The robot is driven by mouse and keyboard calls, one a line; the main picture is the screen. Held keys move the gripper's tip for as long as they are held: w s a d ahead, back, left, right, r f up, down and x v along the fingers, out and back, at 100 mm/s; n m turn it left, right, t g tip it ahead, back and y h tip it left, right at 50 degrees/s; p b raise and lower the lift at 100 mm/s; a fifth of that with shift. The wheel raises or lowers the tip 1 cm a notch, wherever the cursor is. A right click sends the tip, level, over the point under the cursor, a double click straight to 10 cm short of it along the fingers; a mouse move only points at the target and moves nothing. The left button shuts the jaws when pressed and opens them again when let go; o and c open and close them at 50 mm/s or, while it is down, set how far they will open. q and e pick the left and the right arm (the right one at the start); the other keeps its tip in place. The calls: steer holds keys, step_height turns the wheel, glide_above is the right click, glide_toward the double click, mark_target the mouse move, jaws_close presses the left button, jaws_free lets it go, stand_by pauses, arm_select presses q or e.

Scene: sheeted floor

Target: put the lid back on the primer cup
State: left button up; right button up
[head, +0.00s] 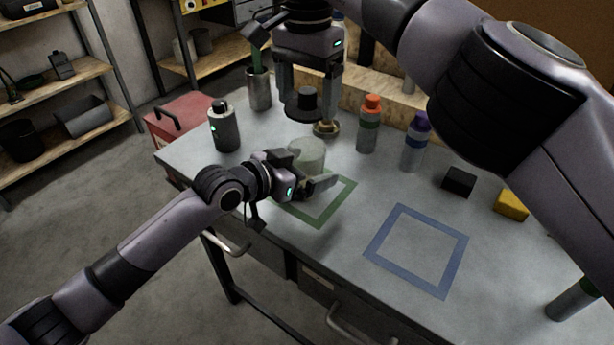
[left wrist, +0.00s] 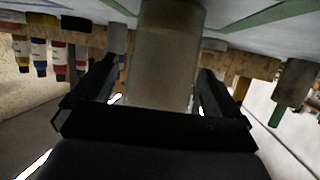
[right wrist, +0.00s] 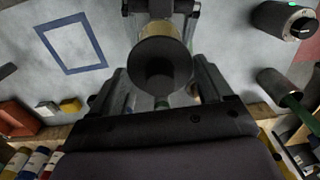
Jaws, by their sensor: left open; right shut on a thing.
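The primer cup (head: 308,152), pale grey and translucent, stands upright near the far edge of the green square outline (head: 322,218). My left gripper (head: 312,181) is open at the cup, with its fingers on either side. The left wrist view shows the cup (left wrist: 168,60) between the two fingers; contact cannot be told. My right gripper (head: 306,105) is shut on the black lid (head: 303,104), a round disc with a raised knob, above the cup. In the right wrist view the lid (right wrist: 160,65) hides part of the cup (right wrist: 165,28).
An orange-capped bottle (head: 369,125) and a purple-capped bottle (head: 416,142) stand right. Black (head: 459,181) and yellow (head: 511,205) blocks lie farther right. The blue square outline (head: 416,250) is empty.

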arm_select(q)
steer(key=c, duration=1.5)
arm_select(e)
steer(key=shift+f, duration=2.5)
steer(key=shift+f, duration=0.9)
steer(key=shift+f, duration=0.6)
steer(key=o, duration=0.9)
steer(key=shift+r, duration=3.75)
